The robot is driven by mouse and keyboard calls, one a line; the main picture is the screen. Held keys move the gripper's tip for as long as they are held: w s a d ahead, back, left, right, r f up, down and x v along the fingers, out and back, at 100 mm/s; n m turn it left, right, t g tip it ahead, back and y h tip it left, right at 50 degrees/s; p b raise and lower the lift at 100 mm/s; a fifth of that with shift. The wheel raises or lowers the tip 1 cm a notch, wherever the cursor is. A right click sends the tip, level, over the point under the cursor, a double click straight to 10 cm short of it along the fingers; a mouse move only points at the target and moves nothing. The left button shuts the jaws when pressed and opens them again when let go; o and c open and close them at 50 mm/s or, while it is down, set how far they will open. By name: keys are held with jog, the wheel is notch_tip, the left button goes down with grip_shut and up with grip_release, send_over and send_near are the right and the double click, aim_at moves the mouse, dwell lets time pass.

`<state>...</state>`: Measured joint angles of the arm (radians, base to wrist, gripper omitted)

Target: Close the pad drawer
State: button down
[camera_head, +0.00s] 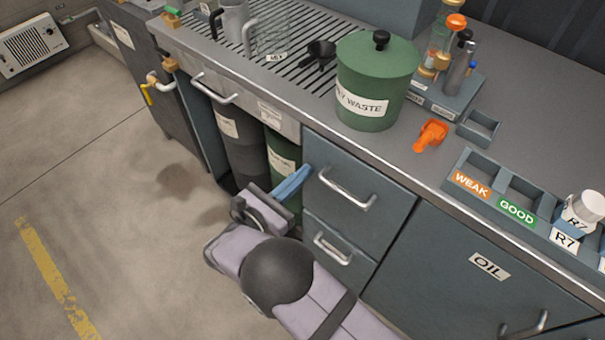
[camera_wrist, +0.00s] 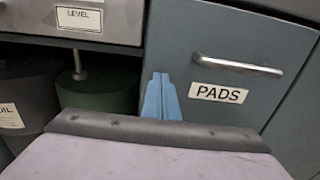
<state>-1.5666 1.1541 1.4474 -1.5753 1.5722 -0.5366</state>
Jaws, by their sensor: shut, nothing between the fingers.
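The pad drawer (camera_wrist: 235,45), with a grey-blue front, a metal bar handle and a PADS label, fills the upper right of the wrist view. It appears to be the upper drawer (camera_head: 350,209) under the counter in the head view. No drawer interior shows, and its front looks flush or nearly so. My gripper (camera_head: 300,176) has its blue fingers together and empty, by the drawer's left edge. In the wrist view the fingertips (camera_wrist: 160,78) overlap the lower left of the front, left of the label. I cannot tell whether they touch it.
A lower drawer (camera_head: 332,248) sits below, and an OIL cabinet (camera_head: 470,285) stands to the right. A dark bin (camera_wrist: 22,100) and a green bin (camera_wrist: 98,94) stand left of the drawers. A green waste can (camera_head: 372,85) is on the counter (camera_head: 425,163). The floor at left is clear.

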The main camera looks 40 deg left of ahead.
jog(key=s, duration=1.3)
jog(key=shift+s+b, duration=0.3)
jog(key=shift+b, duration=0.1)
jog(key=shift+f, duration=0.1)
